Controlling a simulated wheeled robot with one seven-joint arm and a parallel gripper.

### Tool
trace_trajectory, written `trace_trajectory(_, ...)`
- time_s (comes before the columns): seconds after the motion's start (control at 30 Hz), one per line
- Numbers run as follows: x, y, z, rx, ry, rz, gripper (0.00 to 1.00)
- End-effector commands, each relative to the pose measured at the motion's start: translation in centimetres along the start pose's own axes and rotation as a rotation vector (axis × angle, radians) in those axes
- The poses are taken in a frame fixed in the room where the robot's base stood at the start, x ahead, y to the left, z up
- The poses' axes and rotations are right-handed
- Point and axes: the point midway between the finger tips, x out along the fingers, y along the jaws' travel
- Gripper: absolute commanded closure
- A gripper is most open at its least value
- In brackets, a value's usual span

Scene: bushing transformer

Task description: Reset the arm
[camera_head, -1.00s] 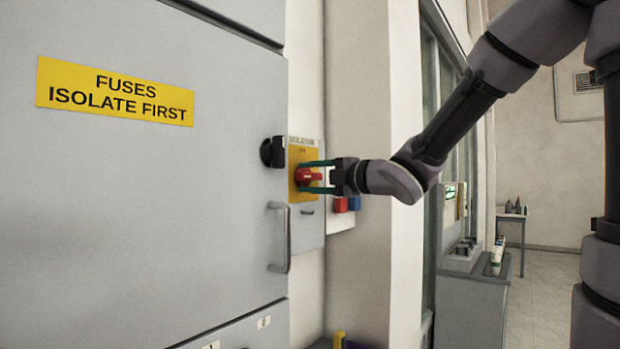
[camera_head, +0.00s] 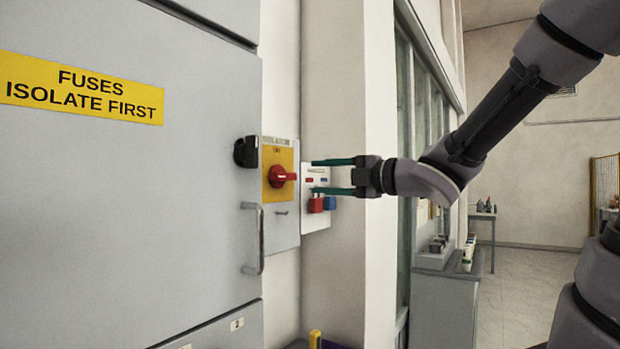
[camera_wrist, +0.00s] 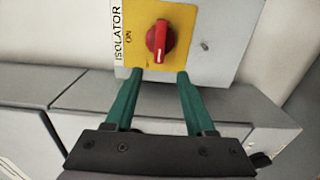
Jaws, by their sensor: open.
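My gripper (camera_head: 332,176) is open, with its two green fingers apart and nothing between them. In the head view it is to the right of the red isolator knob (camera_head: 281,176), clear of it. The knob sits on a yellow plate (camera_head: 270,190) on a grey box (camera_head: 285,225). In the wrist view the gripper (camera_wrist: 155,78) points toward the red knob (camera_wrist: 157,40), which lies beyond the fingertips. The label there reads ISOLATOR, with ON beside the knob.
A grey cabinet (camera_head: 120,210) with a yellow fuses label (camera_head: 80,88), a black knob (camera_head: 246,152) and a handle (camera_head: 254,238) fills the left. Red (camera_head: 315,205) and blue (camera_head: 329,203) parts are behind the gripper. A grey bench (camera_head: 445,295) stands right; open floor lies beyond.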

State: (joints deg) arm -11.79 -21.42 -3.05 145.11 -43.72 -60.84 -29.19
Motion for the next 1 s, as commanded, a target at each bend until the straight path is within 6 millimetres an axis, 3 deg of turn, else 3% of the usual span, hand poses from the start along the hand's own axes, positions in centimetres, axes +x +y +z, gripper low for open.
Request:
trace_trajectory(0.5,-0.2,0.0,0.2,0.007,-0.008,0.000,0.45)
trace_trajectory(0.57,-0.4,0.2,0.8,0.031,-0.039,-0.001,0.45)
trace_trajectory(0.67,-1.3,0.6,3.5,0.139,-0.169,-0.001,0.45)
trace_trajectory(0.83,-5.9,0.2,10.0,0.524,-0.541,0.025,0.45)
trace_trajectory(0.9,-8.5,-0.7,11.8,0.718,-0.692,0.048,0.45)
trace_trajectory(1.0,-12.3,-2.6,12.9,1.012,-0.888,0.087,0.45)
